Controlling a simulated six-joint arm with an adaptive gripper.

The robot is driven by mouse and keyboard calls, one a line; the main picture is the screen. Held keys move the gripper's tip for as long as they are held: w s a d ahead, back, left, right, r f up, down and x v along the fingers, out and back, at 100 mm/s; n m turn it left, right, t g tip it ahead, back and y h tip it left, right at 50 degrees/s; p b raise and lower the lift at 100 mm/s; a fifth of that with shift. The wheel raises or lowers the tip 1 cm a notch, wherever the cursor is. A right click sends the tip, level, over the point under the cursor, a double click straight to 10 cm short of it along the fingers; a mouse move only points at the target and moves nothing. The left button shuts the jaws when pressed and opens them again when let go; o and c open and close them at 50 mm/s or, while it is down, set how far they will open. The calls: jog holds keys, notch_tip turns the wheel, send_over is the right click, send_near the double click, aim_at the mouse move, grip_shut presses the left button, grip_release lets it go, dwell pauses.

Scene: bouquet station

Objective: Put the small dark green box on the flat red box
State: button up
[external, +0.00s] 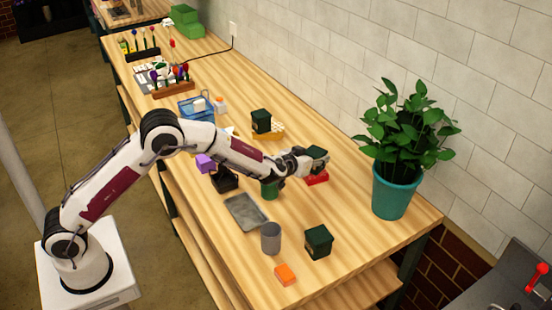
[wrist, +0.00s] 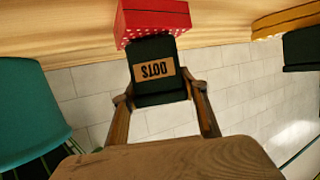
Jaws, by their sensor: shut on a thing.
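My gripper (wrist: 161,97) is shut on a small dark green box (wrist: 155,88) with a tan label that reads "DOTS" upside down in the wrist view. The held box also shows at the end of my arm in the external view (external: 319,154). The flat red box (external: 317,178) lies on the table just below the gripper, partly hidden by it. In the wrist view the red box (wrist: 153,18) has white dots and lies directly against the far end of the held box in the picture. I cannot tell whether the two touch.
A potted plant (external: 392,192) stands right of the red box. Another dark green box (external: 261,121) stands by a yellow box (external: 270,135) behind. In front are a third dark green box (external: 318,242), grey cup (external: 271,239), orange box (external: 286,275) and grey tray (external: 240,206).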

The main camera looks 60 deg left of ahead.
jog(key=shift+f, duration=0.25)
jog(key=o, duration=1.1)
jog(key=shift+o, duration=0.2)
jog(key=shift+r, duration=0.2)
jog(key=v, duration=1.2)
